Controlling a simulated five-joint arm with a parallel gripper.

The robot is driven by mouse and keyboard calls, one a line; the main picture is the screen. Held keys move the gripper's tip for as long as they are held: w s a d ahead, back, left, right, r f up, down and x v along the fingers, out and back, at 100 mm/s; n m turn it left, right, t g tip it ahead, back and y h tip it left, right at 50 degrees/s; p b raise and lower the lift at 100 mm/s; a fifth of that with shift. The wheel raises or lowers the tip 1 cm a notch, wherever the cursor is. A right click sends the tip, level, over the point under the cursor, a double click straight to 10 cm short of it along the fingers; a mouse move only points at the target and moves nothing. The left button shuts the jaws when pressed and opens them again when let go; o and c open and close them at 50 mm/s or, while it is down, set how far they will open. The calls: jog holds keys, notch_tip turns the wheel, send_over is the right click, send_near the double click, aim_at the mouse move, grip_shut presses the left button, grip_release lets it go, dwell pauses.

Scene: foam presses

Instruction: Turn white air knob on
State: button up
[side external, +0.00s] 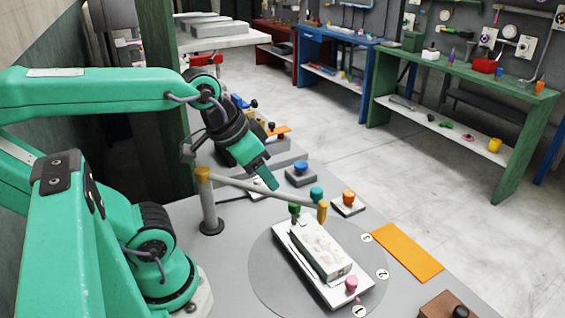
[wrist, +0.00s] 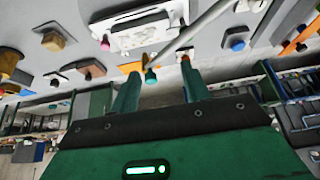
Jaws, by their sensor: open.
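My gripper (side external: 271,184) points down over the grey table in the side external view, near the grey swing bar (side external: 262,191) and apart from it as far as I can tell. In the wrist view my gripper (wrist: 160,88) has its two green fingers spread, with nothing held. A teal knob (side external: 316,193) sits at the bar's far end, above a yellow piece (side external: 322,211); the teal knob also shows between the fingers in the wrist view (wrist: 151,77). A clearly white knob cannot be made out. The white press plate (side external: 358,293) lies on a round disc (side external: 262,270).
A blue button (side external: 300,168) and an orange button (side external: 348,197) stand on small bases behind the plate. A pink knob (side external: 351,284) is at its front. An orange mat (side external: 408,253) lies right. The bar's post (side external: 209,210) stands left.

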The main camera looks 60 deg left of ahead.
jog(key=shift+o, duration=0.8)
jog(key=shift+w+a, duration=0.1)
